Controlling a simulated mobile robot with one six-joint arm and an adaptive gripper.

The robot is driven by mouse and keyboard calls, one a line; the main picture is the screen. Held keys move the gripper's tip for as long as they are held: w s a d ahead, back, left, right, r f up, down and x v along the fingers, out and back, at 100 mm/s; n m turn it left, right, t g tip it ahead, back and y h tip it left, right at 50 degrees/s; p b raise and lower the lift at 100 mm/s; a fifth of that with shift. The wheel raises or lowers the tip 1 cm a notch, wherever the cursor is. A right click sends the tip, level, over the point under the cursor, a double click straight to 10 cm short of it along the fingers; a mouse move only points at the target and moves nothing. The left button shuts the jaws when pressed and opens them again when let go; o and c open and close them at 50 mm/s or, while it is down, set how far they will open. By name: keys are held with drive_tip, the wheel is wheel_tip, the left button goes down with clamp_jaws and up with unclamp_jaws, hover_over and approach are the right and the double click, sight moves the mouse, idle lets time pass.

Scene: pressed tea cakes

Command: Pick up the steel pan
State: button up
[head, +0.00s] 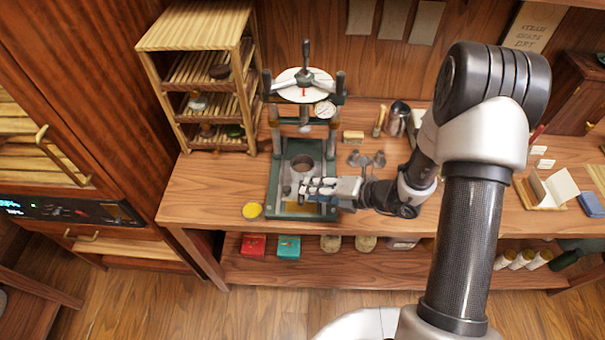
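My gripper (305,187) reaches in from the right, low over the front of the green press (272,185). Its fingers point left. From this height and angle I cannot make out a gap between them or anything held. A dark round opening or dish (302,162) sits in the press bed just behind the fingers. I cannot pick out a steel pan for certain; part of the press bed is hidden under my gripper. A shiny steel cup-like vessel (398,115) stands at the back of the bench, right of the press and partly beside my arm.
A slatted wooden rack (178,40) stands left of the press. A yellow round tin or lid (252,210) lies by its front left. Small grey metal pieces (367,158) lie right of the press. My arm covers the bench's middle right. The bench's left front (205,195) is clear.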

drive_tip(key=b+x, duration=0.1)
drive_tip(key=x, duration=0.3)
drive_tip(key=shift+a+f+b, duration=0.1)
drive_tip(key=shift+f+b, duration=0.2)
drive_tip(key=shift+f, duration=0.05)
drive_tip(key=shift+w+a+f, duration=0.1)
drive_tip(key=shift+w+a, duration=0.15)
drive_tip(key=shift+a, duration=0.05)
clamp_jaws()
